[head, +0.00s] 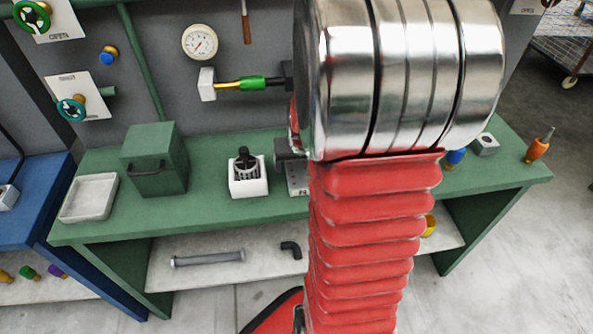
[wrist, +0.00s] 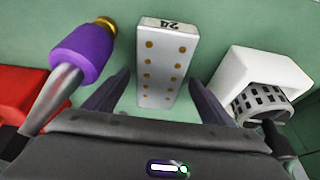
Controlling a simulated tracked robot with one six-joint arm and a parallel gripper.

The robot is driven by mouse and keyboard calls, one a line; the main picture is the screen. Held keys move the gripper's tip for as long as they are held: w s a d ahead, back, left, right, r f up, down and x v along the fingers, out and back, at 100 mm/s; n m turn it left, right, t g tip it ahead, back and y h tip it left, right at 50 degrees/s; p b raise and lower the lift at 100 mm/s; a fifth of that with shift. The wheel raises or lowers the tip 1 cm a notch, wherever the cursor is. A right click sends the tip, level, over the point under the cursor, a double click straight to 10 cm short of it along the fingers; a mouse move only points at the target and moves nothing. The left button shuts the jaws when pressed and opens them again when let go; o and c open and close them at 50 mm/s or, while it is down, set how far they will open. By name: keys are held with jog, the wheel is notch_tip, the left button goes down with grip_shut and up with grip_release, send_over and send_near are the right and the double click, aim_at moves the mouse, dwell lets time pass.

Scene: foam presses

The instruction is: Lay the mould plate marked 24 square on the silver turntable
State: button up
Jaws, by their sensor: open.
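The mould plate marked 24 (wrist: 158,70) is a pale oblong block with two rows of orange-brown dots. In the wrist view it is on the green bench, its number upside down at the far end. My gripper (wrist: 158,84) is open, one dark finger on each side of the plate, with visible gaps. I cannot tell whether the fingers are down at its level. In the head view only a grey part of the plate (head: 298,180) shows beside my arm, which hides the rest. I cannot make out the silver turntable in either view.
A white block (head: 248,187) holding a dark slotted cylinder stands close to the plate; the wrist view shows it right. A purple, gold-tipped piece (wrist: 82,55) and a red object (wrist: 25,92) are left there. A green box (head: 155,165) and grey tray (head: 89,198) stand further left.

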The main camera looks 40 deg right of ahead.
aim_at(298, 168)
jog(key=shift+c, duration=0.4)
jog(key=c, duration=1.7)
jog(key=shift+r, duration=0.1)
jog(key=shift+r, duration=0.1)
notch_tip(298, 168, up, 10)
